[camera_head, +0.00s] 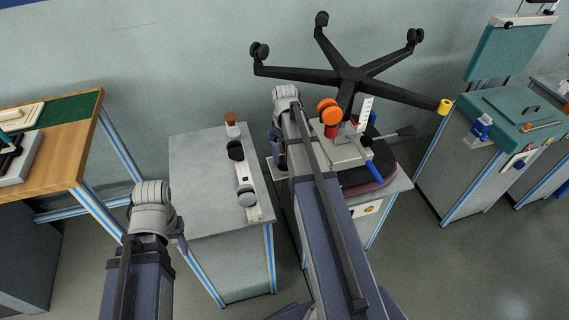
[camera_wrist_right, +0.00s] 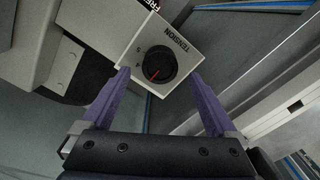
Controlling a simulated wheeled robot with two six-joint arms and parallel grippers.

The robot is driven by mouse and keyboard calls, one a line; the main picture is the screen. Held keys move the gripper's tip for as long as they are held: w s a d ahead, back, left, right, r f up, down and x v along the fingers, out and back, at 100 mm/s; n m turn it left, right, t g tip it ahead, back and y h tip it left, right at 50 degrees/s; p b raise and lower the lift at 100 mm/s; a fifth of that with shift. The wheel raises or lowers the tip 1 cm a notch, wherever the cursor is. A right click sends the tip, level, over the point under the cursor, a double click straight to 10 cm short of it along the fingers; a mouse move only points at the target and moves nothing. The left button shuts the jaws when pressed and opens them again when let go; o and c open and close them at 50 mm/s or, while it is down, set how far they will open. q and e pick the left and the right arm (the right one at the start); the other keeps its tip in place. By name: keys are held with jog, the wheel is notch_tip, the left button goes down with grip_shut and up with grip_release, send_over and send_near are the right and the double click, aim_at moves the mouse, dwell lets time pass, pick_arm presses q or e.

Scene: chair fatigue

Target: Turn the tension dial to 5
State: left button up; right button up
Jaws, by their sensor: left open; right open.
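The tension dial (camera_wrist_right: 158,65) is a round black knob with a red pointer line on a white panel marked TENSION (camera_wrist_right: 183,38), seen in the right wrist view. In the head view my right arm covers the dial, and only a bit of the right gripper (camera_head: 277,136) shows. My left gripper (camera_head: 181,238) hangs at the lower left, away from the dial, mostly hidden by its wrist.
An upturned chair base (camera_head: 352,74) stands on the workbench behind my right arm, with an orange knob (camera_head: 329,112) and a blue handle (camera_head: 372,172) nearby. A grey cabinet (camera_head: 195,185) with a caster rail (camera_head: 248,198) stands to the left. A teal-topped bench (camera_head: 510,112) is at right.

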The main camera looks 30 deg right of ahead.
aim_at(285, 163)
jog(key=shift+f+b, duration=1.45)
jog(key=shift+f, duration=0.5)
jog(key=c, duration=1.4)
